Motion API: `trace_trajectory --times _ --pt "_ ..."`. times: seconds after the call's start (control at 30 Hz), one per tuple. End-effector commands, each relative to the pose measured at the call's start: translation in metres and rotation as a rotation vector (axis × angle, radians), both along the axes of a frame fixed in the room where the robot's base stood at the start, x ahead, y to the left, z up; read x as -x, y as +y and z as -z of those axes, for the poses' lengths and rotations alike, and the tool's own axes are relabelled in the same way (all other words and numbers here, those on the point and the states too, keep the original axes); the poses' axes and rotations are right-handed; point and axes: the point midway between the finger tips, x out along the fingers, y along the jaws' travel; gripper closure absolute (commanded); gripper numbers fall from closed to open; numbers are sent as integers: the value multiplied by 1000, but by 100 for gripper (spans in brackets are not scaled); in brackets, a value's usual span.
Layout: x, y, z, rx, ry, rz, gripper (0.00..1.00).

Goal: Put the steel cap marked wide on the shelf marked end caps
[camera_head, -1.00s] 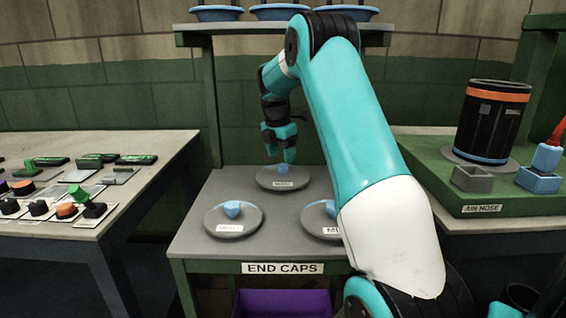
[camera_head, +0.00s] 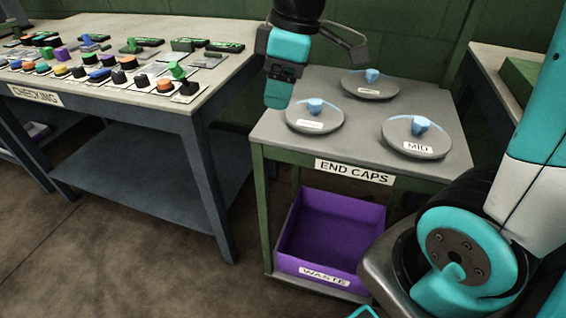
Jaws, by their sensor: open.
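Three round grey steel caps with blue knobs lie apart on the grey top of the stand labelled END CAPS (camera_head: 285,128). The front right cap (camera_head: 440,140) is marked MID. The left cap (camera_head: 330,117) and the rear cap (camera_head: 385,85) carry labels too small to read, so I cannot tell which is marked wide. My gripper (camera_head: 316,72) is open and appears empty, at the top of the view in front of the stand's back left part. One teal finger points down left of the left cap; the other finger spreads to the right.
A checking table (camera_head: 215,85) with several coloured knobs and plates stands on the left. A purple waste bin (camera_head: 335,209) sits below the caps. Another bench (camera_head: 490,60) is at the right. Bare floor lies at the front left.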

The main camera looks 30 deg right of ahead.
Motion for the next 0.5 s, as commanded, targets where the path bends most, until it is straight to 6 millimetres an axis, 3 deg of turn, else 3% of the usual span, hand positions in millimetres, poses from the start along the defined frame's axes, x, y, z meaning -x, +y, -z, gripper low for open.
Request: trace_trajectory --times 0.03,0.1,0.2,0.33,0.5 --pt "30 24 1 -44 21 35 38" --pt "66 49 5 -100 61 103 38" --pt "109 71 10 -159 121 182 38" --pt "141 84 15 -198 175 248 38" --pt "151 87 16 -209 195 272 38"
